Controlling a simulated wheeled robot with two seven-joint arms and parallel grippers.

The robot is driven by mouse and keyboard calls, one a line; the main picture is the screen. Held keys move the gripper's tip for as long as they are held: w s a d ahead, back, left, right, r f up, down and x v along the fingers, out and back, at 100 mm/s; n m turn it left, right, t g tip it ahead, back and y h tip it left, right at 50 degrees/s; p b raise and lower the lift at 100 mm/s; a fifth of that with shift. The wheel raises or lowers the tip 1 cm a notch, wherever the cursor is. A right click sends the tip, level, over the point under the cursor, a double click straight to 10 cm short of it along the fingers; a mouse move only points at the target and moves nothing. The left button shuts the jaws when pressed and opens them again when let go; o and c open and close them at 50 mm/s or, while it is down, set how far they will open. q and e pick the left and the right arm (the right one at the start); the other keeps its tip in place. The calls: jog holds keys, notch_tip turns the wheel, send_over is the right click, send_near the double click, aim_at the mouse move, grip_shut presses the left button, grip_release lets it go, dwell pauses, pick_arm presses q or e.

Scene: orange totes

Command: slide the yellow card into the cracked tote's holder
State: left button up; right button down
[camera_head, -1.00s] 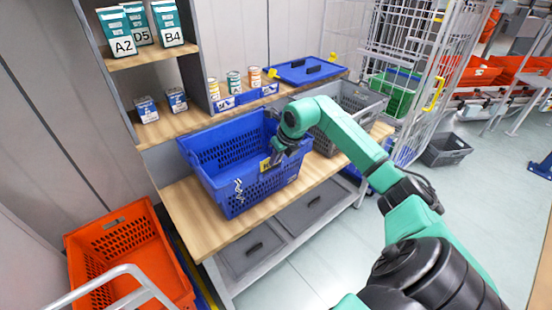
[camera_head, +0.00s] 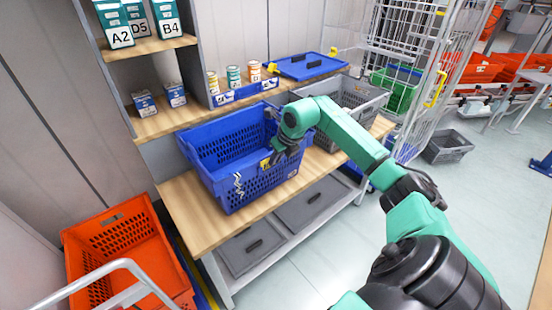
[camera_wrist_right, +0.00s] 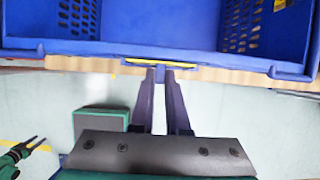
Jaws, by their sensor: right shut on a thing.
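The cracked tote (camera_head: 228,190) is blue, with a white crack mark on its front wall, and stands on the wooden bench. My right gripper (camera_head: 270,163) is at its front wall, right of the crack. In the right wrist view the fingers (camera_wrist_right: 160,74) are close together on the yellow card (camera_wrist_right: 150,61), which shows as a thin strip along the tote's rim. A blue strip lies beside the card; I cannot tell how deep the card sits in the holder. A small teal part with dark prongs (camera_wrist_right: 32,146) at the wrist view's lower left may be my left gripper.
A grey tote (camera_head: 350,97) stands just right of the blue one. Small cans (camera_head: 234,77) and a blue lid (camera_head: 306,66) are on the shelf behind. An orange tote (camera_head: 125,250) is at the lower left. A wire cage (camera_head: 405,60) stands beyond the bench.

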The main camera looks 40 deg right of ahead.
jog(key=c, duration=0.8)
grip_release()
jog(key=shift+c, duration=0.2)
jog(key=shift+s+r, duration=0.1)
